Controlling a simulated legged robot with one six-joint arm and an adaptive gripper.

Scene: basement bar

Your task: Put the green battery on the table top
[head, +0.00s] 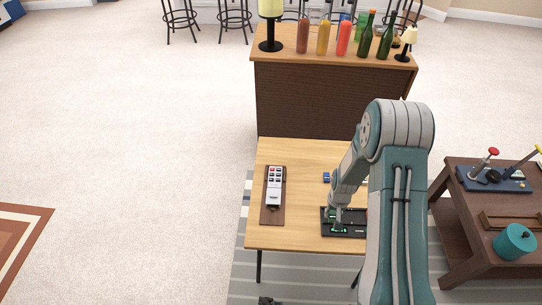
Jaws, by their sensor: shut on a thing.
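A black tray (328,233) lies near the front of the light wooden table top (300,225). My gripper (338,225) points down over the tray and is shut on a small green battery (340,230). The battery is at the tray's level in this view. I cannot tell whether it still touches the tray. My arm hides the right part of the table and part of the tray.
A white remote (274,186) lies on a brown board (273,213) at the table's left. A small blue object (326,177) lies behind the tray. Bare wood shows between board and tray. A brown side table (460,215) stands at right.

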